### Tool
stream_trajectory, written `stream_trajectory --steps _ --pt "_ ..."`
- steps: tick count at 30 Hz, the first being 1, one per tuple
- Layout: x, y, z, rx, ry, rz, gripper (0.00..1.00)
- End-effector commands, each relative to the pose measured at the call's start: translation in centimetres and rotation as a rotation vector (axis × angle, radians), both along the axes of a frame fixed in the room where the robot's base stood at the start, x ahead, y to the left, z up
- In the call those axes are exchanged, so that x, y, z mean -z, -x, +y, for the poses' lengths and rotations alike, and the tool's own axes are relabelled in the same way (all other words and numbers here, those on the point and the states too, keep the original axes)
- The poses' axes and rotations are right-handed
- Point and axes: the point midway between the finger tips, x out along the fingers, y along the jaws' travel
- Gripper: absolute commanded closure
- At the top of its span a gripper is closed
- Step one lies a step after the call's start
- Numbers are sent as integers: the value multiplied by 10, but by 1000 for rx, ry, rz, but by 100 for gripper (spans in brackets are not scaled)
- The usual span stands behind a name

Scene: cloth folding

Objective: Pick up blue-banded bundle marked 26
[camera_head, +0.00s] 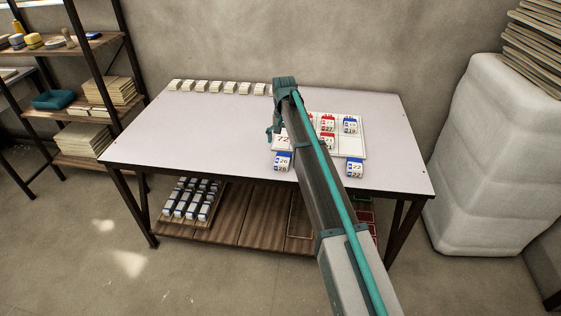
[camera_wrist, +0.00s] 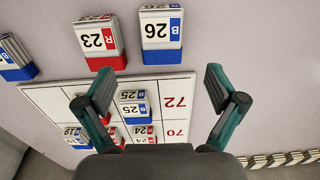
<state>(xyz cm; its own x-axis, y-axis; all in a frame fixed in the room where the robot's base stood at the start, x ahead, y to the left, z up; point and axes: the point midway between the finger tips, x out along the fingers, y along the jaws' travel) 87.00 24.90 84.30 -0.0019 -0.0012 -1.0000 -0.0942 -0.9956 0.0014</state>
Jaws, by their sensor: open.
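The blue-banded bundle marked 26 (camera_head: 283,162) lies on the table's front half, just in front of the white board (camera_head: 281,148). In the wrist view the bundle (camera_wrist: 161,27) is at the top centre, its label upside down. My gripper (camera_wrist: 160,88) is open and empty. Its two fingers are spread wide over the board's edge, and the bundle lies beyond their tips, apart from them. In the head view my gripper (camera_head: 271,130) hangs above the board's left part, behind the bundle. My arm hides part of the board.
A red-banded bundle marked 23 (camera_wrist: 101,41) lies close beside it in the wrist view. A blue-banded bundle marked 22 (camera_head: 355,167) lies farther right. Several red and blue bundles stand on the board. The table's left part (camera_head: 190,130) is clear; pale blocks (camera_head: 230,87) line its back.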

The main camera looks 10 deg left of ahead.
Motion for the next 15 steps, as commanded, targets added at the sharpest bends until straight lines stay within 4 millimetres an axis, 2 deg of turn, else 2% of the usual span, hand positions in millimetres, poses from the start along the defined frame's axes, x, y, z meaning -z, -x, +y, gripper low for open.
stream_trajectory --steps 6,15 --pt "32 1 1 0 0 1 6" --pt "52 0 1 0 0 0 6"
